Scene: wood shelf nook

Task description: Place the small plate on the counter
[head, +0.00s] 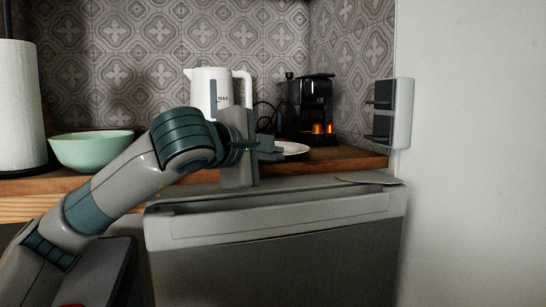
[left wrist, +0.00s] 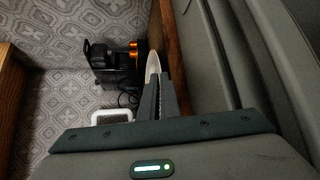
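The small white plate (head: 293,148) is at the wooden counter (head: 340,158), right of the kettle and in front of the coffee machine. My left gripper (head: 272,150) reaches in from the left over the counter's front edge, with its fingertips at the plate's near rim. In the left wrist view the plate (left wrist: 152,66) shows nearly edge-on at the fingertips (left wrist: 167,80). The fingers are close together and look shut on the rim, which they partly hide. The plate is roughly level. I cannot tell whether its underside touches the counter. My right gripper is not in view.
A white kettle (head: 209,88) and a black coffee machine (head: 308,105) stand behind. A green bowl (head: 92,150) and a paper towel roll (head: 20,110) are at the left. A grey appliance (head: 285,225) stands below the counter edge. A wall fixture (head: 402,112) is at the right.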

